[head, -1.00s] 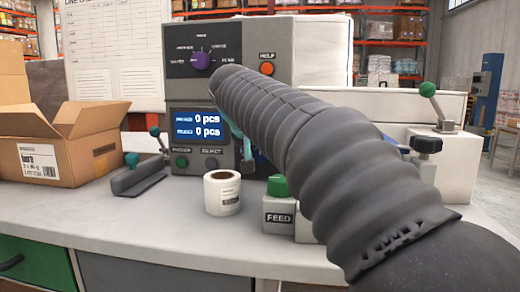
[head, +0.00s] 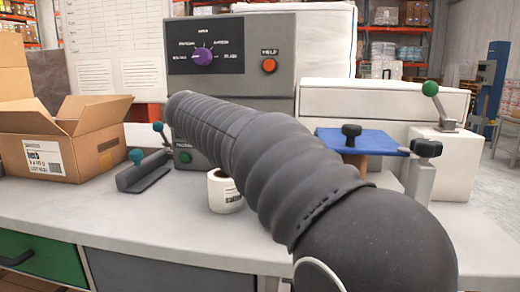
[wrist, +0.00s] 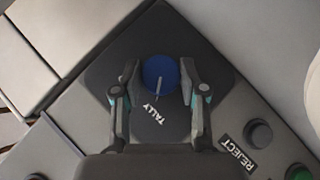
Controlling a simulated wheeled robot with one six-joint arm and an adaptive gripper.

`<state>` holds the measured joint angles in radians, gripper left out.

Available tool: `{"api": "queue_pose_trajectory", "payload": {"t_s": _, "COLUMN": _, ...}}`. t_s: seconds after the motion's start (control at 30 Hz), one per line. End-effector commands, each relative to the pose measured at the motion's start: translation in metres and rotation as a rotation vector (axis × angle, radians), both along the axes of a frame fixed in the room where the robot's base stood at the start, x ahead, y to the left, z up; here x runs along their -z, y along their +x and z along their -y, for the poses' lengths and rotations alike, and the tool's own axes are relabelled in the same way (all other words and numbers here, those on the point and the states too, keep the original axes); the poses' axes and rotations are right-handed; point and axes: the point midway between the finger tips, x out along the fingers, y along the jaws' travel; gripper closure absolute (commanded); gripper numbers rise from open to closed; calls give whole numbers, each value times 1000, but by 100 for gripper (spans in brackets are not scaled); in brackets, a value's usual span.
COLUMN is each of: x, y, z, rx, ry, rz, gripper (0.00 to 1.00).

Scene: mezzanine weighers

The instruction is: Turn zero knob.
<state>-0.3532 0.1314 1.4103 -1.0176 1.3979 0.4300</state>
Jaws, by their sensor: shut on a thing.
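A round blue knob (wrist: 158,70) with a pale pointer line sits on a dark plate (wrist: 110,72) in the wrist view. The word TALLY is printed beside it; I read no zero label. My gripper (wrist: 160,76) is shut on the blue knob, one finger on each side. In the head view my dark ribbed arm reaches to the grey machine (head: 283,45) and hides the gripper, the blue knob and the display. A purple selector knob (head: 203,56) shows above the arm.
An orange HELP button (head: 269,66) is at the machine's upper right. A REJECT button (wrist: 258,134) lies to the right in the wrist view. An open cardboard box (head: 65,140), a label roll (head: 224,192) and a blue plate (head: 330,138) stand around my arm.

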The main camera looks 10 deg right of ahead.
Motion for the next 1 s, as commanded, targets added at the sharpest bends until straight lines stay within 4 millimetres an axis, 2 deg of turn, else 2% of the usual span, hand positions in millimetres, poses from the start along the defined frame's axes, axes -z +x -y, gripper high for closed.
{"api": "queue_pose_trajectory", "payload": {"t_s": 0.47, "x": 0, "y": 0, "z": 0, "rx": -2, "ry": -13, "rz": -5, "gripper": 92}}
{"api": "queue_pose_trajectory", "payload": {"t_s": 0.5, "x": 0, "y": 0, "z": 0, "rx": -2, "ry": -13, "rz": -5, "gripper": 48}}
{"api": "queue_pose_trajectory", "payload": {"t_s": 0.57, "x": 0, "y": 0, "z": 0, "rx": -2, "ry": -13, "rz": -5, "gripper": 33}}
{"api": "queue_pose_trajectory", "payload": {"t_s": 0.87, "x": 0, "y": 0, "z": 0, "rx": -1, "ry": -11, "rz": -5, "gripper": 33}}
{"api": "queue_pose_trajectory", "payload": {"t_s": 1.0, "x": -4, "y": -3, "z": -7, "rx": -2, "ry": -11, "rz": -4, "gripper": 33}}
